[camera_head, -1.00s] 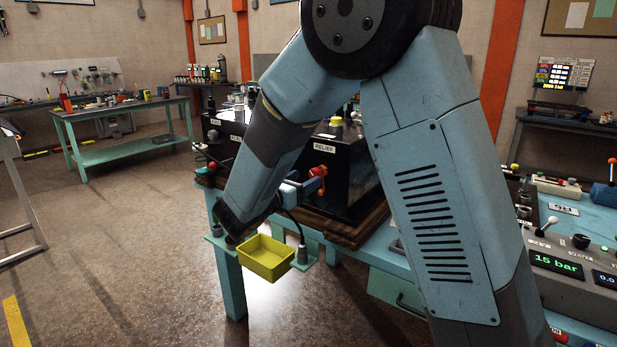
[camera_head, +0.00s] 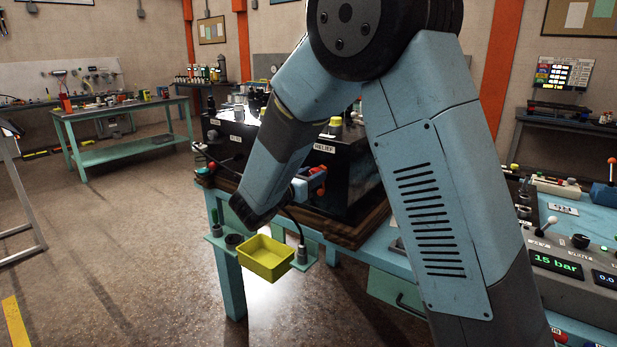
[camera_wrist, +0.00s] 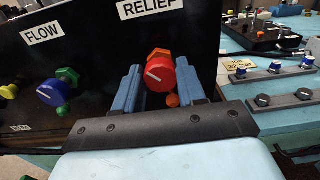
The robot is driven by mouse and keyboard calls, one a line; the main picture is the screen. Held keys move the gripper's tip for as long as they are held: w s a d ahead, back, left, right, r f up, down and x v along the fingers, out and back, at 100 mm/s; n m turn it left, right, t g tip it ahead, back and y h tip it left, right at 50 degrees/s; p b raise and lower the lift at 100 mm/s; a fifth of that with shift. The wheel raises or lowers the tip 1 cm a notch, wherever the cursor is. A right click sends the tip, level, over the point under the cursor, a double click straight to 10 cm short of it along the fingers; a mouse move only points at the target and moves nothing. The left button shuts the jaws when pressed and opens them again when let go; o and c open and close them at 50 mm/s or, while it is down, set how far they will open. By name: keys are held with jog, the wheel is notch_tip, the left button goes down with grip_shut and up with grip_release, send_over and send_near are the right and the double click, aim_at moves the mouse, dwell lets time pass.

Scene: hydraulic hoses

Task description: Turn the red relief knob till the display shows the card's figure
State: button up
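The red relief knob (camera_wrist: 160,77) with a white pointer line sits on the black panel under the RELIEF label (camera_wrist: 150,8) in the wrist view. My gripper (camera_wrist: 158,80) is open, with its two blue fingers on either side of the knob. The knob lies close to the right finger; I cannot tell whether they touch. In the head view my gripper (camera_head: 310,185) is at the panel front, with the red knob (camera_head: 321,190) partly hidden.
A blue knob (camera_wrist: 52,92) under the FLOW label is left of the red one. A yellow tray (camera_head: 265,258) is mounted at the bench's front, below my arm. A second display (camera_head: 605,280) stands beside the first. Open floor lies to the left.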

jog(key=c, duration=0.5)
jog(key=shift+a, duration=0.25)
jog(key=shift+d, duration=0.1)
jog(key=shift+m, duration=0.4)
jog(key=m, duration=1.1)
jog(key=shift+s+d+f, duration=0.1)
jog(key=shift+d, duration=0.1)
jog(key=shift+m, duration=0.4)
